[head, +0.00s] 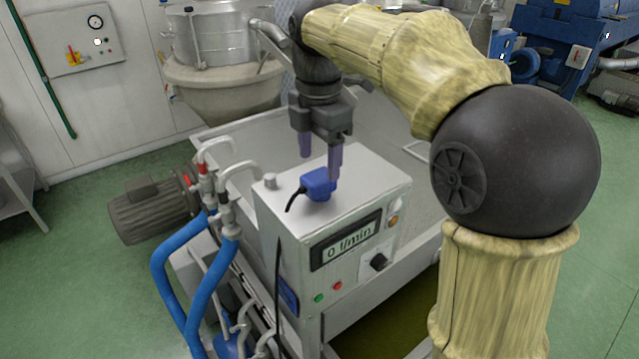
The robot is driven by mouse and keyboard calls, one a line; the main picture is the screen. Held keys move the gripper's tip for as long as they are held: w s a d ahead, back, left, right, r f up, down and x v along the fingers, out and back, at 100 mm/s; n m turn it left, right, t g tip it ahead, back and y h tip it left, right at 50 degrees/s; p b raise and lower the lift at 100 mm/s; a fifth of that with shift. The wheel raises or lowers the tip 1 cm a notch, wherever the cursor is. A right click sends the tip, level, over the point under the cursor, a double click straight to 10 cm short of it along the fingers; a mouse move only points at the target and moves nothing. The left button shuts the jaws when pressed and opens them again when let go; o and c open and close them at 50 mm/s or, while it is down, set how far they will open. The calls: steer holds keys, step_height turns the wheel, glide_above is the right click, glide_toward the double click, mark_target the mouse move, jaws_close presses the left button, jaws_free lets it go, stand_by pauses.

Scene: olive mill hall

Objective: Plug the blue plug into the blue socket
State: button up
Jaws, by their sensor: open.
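The blue plug (317,185) lies on top of a pale metal control box (268,212), with a short black cable curving down from its left end. My gripper (320,167) points down just above the plug, with its two purplish fingers apart and nothing held. One finger is beside the plug's right end in the picture, and the other is up and to its left. I cannot tell whether either touches it. A blue fitting (288,296) low on the box's left side looks like the blue socket; its face is seen at a steep angle.
Blue hoses (190,262) and a motor (150,208) stand to the left. A black cable hangs beside the blue fitting.

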mark_target(318, 175)
steer(key=shift+w, duration=0.1)
steer(key=shift+f+p, duration=0.6)
steer(key=shift+f, duration=2.05)
steer(key=c, duration=1)
